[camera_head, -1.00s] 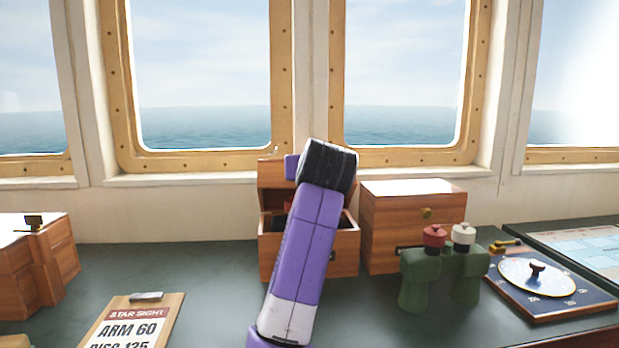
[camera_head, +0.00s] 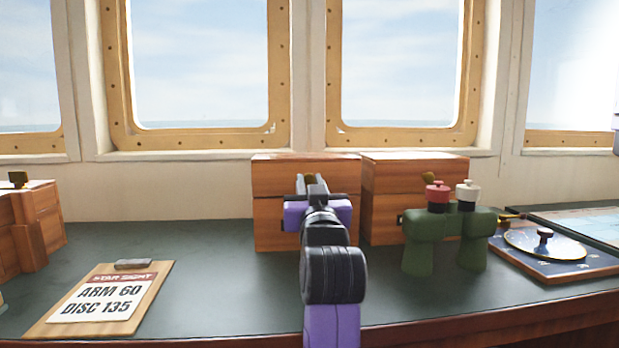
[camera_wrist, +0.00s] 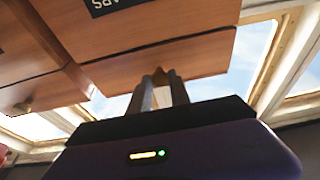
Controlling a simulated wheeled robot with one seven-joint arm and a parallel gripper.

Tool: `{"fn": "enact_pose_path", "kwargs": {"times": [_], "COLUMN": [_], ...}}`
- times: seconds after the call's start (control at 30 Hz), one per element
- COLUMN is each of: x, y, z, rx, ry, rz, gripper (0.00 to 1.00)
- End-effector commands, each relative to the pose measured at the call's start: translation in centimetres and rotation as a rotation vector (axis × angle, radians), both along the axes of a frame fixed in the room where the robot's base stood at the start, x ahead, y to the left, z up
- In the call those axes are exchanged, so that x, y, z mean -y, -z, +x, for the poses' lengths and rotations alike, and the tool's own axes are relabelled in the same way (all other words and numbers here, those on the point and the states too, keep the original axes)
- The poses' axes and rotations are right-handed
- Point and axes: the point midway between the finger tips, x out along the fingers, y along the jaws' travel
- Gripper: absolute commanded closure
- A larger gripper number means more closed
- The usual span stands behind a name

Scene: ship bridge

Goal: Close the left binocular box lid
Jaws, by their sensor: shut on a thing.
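The left binocular box (camera_head: 272,225) is brown wood and stands at the back middle of the desk. Its lid (camera_head: 275,175) is down over the box, and no open interior shows. Whether it sits fully flush is hard to tell. My gripper (camera_head: 312,185) is in front of the box at lid height and hides much of its front. In the wrist view my gripper (camera_wrist: 161,88) has its fingers close together, shut on the small brass lid knob (camera_wrist: 160,74) on the lid front (camera_wrist: 205,58).
A matching closed box (camera_head: 415,175) stands close on the right. Green binoculars (camera_head: 448,225) with red and white caps stand before it. A dial board (camera_head: 560,262) is further right. A clipboard (camera_head: 105,300) lies left, with another wooden box (camera_head: 40,225) beyond.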

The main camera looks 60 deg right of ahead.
Motion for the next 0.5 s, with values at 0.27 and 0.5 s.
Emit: {"fn": "enact_pose_path", "kwargs": {"times": [0.27, 0.5], "x": [0.1, 0.2], "y": [1.9, 2.1], "z": [0.3, 0.3], "rx": [-0.021, -0.023], "ry": [-0.001, 0.0], "rz": [0.013, 0.014], "gripper": [1.0, 1.0]}}
